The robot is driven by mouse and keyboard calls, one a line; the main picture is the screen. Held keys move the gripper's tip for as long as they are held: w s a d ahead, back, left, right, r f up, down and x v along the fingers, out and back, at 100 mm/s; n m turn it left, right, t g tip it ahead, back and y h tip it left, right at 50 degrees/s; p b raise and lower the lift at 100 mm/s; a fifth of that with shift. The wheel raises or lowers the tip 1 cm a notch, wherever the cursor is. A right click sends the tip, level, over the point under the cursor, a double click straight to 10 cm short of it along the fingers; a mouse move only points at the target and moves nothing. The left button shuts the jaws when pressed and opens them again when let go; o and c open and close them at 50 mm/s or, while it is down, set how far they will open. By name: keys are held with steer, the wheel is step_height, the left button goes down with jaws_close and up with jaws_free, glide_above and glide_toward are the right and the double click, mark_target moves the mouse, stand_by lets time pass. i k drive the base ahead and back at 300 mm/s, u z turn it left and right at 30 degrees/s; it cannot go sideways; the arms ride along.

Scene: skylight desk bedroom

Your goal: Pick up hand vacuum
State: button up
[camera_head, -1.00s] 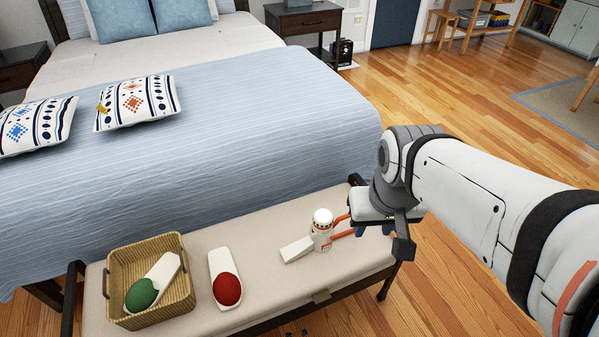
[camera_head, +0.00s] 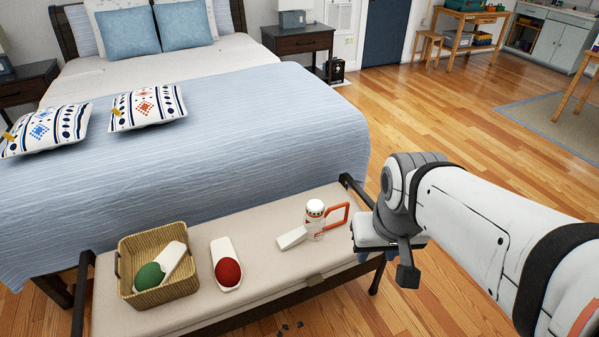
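The hand vacuum (camera_head: 314,222) appears to be the white object with a wedge-shaped nozzle, a round upright body and an orange loop handle. It rests on the right part of the beige bench (camera_head: 262,262), nozzle to the left and handle to the right. My gripper (camera_head: 363,256) is at the bench's right end, just right of the handle and apart from it in the picture. Its wrist and palm hide most of the fingers, so their opening does not show. Nothing is visibly held.
A white object with a red rounded end (camera_head: 227,267) lies left of the vacuum. A wicker basket (camera_head: 150,243) further left holds a similar one with a green end (camera_head: 151,275). The bed (camera_head: 200,150) stands behind the bench. Wooden floor (camera_head: 450,125) is open at right.

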mark_target(312, 231)
steer(key=z, duration=0.1)
steer(key=i, duration=0.9)
steer(key=u, duration=0.05)
